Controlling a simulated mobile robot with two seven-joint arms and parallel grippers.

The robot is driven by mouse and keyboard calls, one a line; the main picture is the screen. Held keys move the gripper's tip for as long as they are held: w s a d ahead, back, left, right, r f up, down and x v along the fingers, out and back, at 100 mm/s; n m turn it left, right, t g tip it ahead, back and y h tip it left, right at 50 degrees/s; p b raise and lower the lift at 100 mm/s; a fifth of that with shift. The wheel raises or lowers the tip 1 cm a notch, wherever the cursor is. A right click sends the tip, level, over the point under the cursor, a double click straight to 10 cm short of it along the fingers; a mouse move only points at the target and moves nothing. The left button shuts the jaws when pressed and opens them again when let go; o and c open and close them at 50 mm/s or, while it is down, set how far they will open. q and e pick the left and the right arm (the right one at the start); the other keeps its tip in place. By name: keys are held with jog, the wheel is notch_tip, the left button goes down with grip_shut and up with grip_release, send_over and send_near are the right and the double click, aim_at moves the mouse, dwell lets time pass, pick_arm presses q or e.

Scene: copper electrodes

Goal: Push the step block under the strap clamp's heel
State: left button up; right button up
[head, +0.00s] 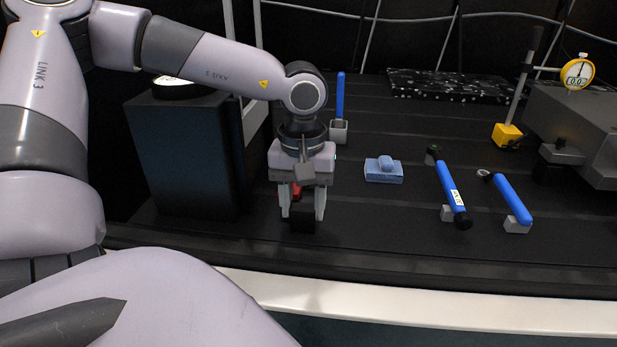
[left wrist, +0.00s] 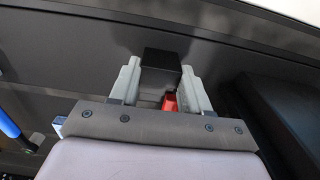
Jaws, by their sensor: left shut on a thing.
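My left gripper (head: 303,212) points down over the dark table near its front edge, shut on a black block (head: 302,224) with a red part (head: 296,190) above it. In the left wrist view, the black block (left wrist: 162,62) sits between the two grey fingers (left wrist: 160,75), and the red part (left wrist: 170,102) shows beside one finger. A grey strap-like piece (head: 562,153), which looks like the strap clamp, sits at the far right against a grey block. A dark piece (head: 548,174) lies below its left end; I cannot tell whether it is the step block. My right gripper is not in view.
A yellow-based dial gauge (head: 507,134) stands at the back right. Blue-handled tools (head: 449,187) (head: 512,199) and a blue block (head: 384,171) lie between my gripper and the clamp. A tall dark box (head: 185,155) stands left. The front strip right of my gripper is clear.

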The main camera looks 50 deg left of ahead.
pick_arm(q)
jog(key=shift+s+a, duration=0.25)
jog(key=shift+s+a+r+p, duration=0.1)
jog(key=shift+s+a+p, duration=0.35)
jog(key=shift+a, duration=0.2)
jog(key=shift+s+a, duration=0.3)
jog(key=o, duration=1)
jog(key=shift+o, duration=0.2)
notch_tip(320, 180, up, 7)
jog(key=p, duration=0.4)
jog(key=shift+p, duration=0.35)
